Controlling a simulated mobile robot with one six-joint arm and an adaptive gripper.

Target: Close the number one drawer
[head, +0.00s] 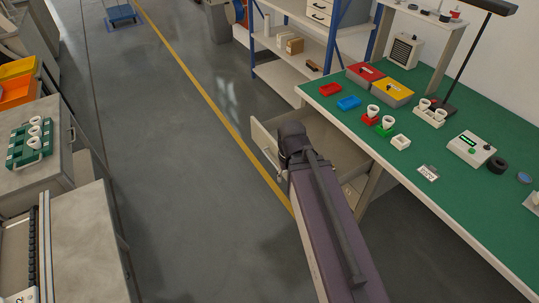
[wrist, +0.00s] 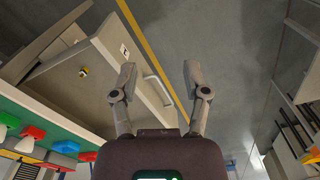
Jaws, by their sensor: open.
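A pale drawer stands pulled out under the green-topped workbench (head: 440,195); its front panel (head: 263,139) faces the aisle. The wrist view shows the same front panel (wrist: 122,62) with a bar handle (wrist: 159,90) and a small label (wrist: 124,49) whose number I cannot read. My gripper (wrist: 159,72) is open and empty, one finger on each side of the handle in the picture. How far the fingers are from the handle is unclear. In the head view my dark arm hides the fingers and part of the drawer.
A small yellow-and-black object (wrist: 83,71) lies inside the drawer. The bench carries red and yellow boxes (head: 394,91), bulbs in holders and a tester (head: 471,149). A blue-framed shelf (head: 290,70) stands beyond. Grey cabinets (head: 82,250) line the left; the floor between is clear.

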